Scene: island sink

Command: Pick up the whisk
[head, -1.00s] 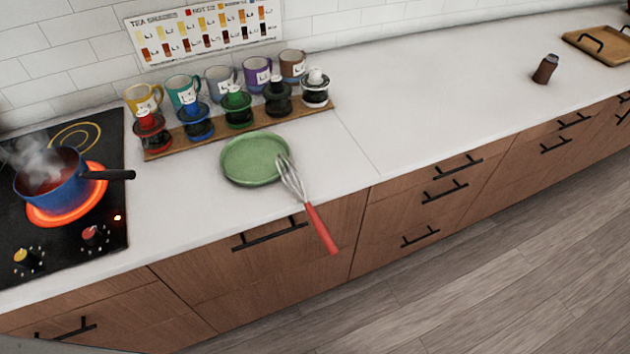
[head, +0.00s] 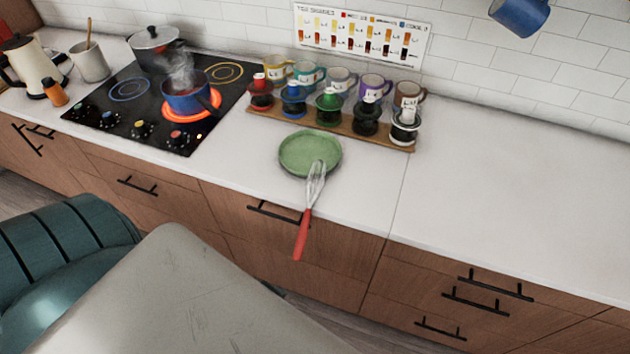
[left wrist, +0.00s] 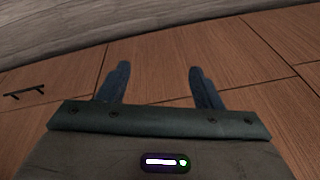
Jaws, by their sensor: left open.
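The whisk (head: 303,233) has a red handle and a pale wire head. In the head view its head rests on the green plate (head: 310,151) and its handle sticks out past the counter's front edge. My left gripper (left wrist: 157,85) shows in the left wrist view, open and empty, with wooden cabinet fronts beyond its two fingers. The whisk is not in the left wrist view. Neither gripper's fingers show in the head view.
A stove (head: 145,100) with a steaming blue pot (head: 185,97) on a glowing burner is left of the plate. The counter at right (head: 490,185) is clear.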

